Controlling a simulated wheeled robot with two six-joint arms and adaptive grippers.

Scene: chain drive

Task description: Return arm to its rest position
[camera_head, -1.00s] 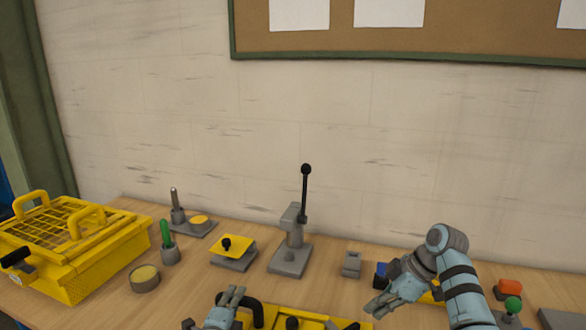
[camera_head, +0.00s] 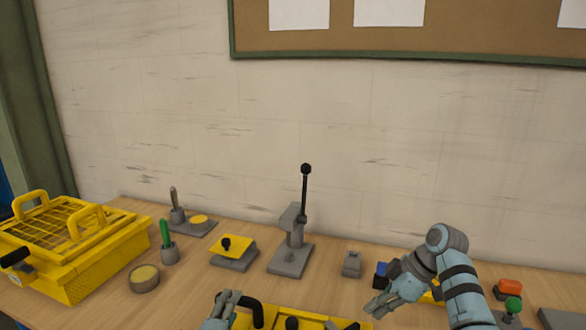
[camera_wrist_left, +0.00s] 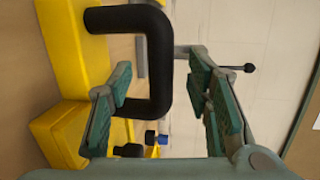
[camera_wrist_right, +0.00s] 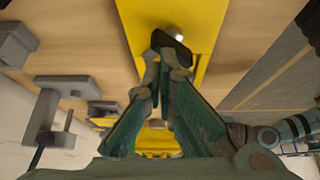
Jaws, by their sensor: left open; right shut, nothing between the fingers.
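My left gripper (camera_head: 232,298) is low in the head view, at the left end of a yellow fixture (camera_head: 270,318). It is open. In the left wrist view its fingers (camera_wrist_left: 165,100) are spread, with a black handle (camera_wrist_left: 160,60) showing beyond and partly between them; I cannot tell whether they touch it. My right gripper (camera_head: 378,308) is to the right in the head view, above the table. In the right wrist view its fingertips (camera_wrist_right: 168,65) meet with nothing held. A black knob (camera_wrist_right: 172,46) on a yellow plate shows just beyond them.
A grey lever press (camera_head: 290,258) stands at mid-table. A yellow basket-like box (camera_head: 110,262), a round tin (camera_head: 144,279) and a green-handled tool (camera_head: 166,236) are at left. An orange block (camera_head: 509,286) and green knob (camera_head: 513,304) are at right. Bare table lies left of the left gripper.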

